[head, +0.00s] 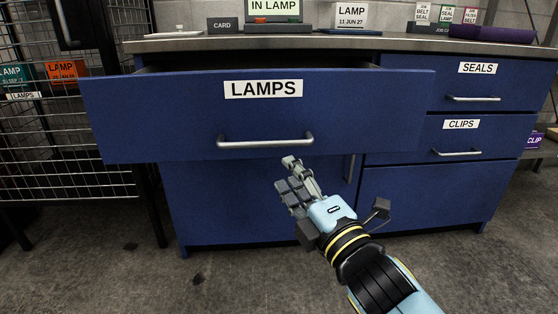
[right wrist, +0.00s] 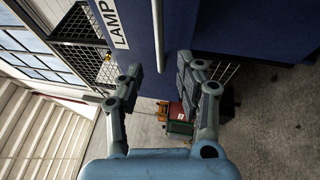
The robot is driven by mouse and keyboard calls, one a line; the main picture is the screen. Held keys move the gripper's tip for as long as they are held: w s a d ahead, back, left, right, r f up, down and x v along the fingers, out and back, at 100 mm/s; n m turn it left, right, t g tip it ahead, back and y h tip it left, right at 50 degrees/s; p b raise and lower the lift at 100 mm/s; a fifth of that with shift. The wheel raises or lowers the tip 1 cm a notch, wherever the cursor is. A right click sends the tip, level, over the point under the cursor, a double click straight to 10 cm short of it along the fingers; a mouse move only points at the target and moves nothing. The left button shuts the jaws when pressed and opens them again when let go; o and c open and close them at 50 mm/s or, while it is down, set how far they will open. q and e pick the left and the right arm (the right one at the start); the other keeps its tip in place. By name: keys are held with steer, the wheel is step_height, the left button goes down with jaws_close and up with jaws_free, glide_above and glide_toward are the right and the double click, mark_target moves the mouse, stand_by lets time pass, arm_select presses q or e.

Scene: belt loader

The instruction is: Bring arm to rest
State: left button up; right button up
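My right gripper (head: 291,180) is in front of the blue cabinet, just below the handle (head: 265,140) of the drawer marked LAMPS (head: 170,115). In the right wrist view its two fingers (right wrist: 161,78) stand apart with nothing between them. The drawer handle (right wrist: 157,35) shows beyond the fingertips there, and I see no contact with it. The LAMPS drawer is pulled out from the cabinet, with a dark gap above its front. Its inside is mostly hidden. My left gripper is in neither view.
Shut drawers marked SEALS (head: 480,85) and CLIPS (head: 465,138) are at the right. The grey worktop (head: 400,44) carries a card holder, signs and a purple item (head: 493,34). A wire rack (head: 70,140) stands at the left. The floor in front is clear.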

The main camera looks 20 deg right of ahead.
steer(key=shift+s+f, duration=0.1)
steer(key=shift+s, duration=0.5)
